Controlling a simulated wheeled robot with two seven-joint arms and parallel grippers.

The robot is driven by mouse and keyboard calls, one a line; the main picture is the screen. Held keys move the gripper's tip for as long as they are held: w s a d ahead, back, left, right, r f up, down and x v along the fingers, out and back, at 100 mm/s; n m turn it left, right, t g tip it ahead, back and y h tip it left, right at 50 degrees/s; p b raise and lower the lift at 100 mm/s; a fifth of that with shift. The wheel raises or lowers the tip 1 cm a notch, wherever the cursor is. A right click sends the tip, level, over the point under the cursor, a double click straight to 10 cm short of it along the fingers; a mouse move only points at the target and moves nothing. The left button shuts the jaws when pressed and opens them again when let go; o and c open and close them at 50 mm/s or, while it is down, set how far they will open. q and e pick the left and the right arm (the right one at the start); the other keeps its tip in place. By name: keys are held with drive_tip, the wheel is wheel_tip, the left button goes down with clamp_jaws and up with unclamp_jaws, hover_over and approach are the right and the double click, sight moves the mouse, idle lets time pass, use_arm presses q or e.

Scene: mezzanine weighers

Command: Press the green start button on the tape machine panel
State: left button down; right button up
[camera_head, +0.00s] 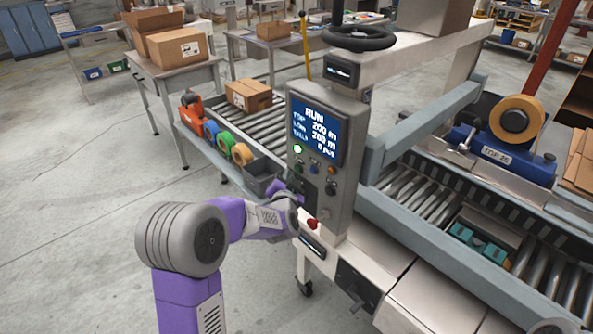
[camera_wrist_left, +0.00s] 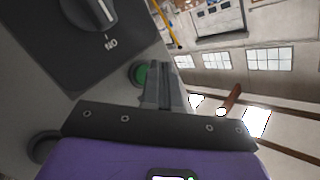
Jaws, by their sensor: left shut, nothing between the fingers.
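The tape machine panel (camera_head: 325,200) is a grey upright box with a blue screen reading RUN. My left gripper (camera_head: 283,187) is at the panel's left edge, below the button in the head view, partly hidden. Its fingers (camera_wrist_left: 165,82) are shut and empty in the wrist view. I cannot tell whether they touch the button. My right gripper is not in view.
More knobs and buttons (camera_head: 331,170) sit beside the green one, and a red button (camera_head: 312,224) is lower down. A side shelf holds tape rolls (camera_head: 241,154) and a dark bin (camera_head: 262,174). A carton (camera_head: 248,96) lies on the roller conveyor. Floor at left is clear.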

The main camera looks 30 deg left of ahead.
use_arm(q)
drive_tip(key=shift+s, duration=0.1)
drive_tip(key=s, duration=0.1)
drive_tip(key=s+a, duration=0.1)
drive_tip(key=s, duration=0.1)
drive_tip(key=s+a+b, duration=0.1)
drive_tip(key=shift+s, duration=0.25)
idle(0.3)
idle(0.6)
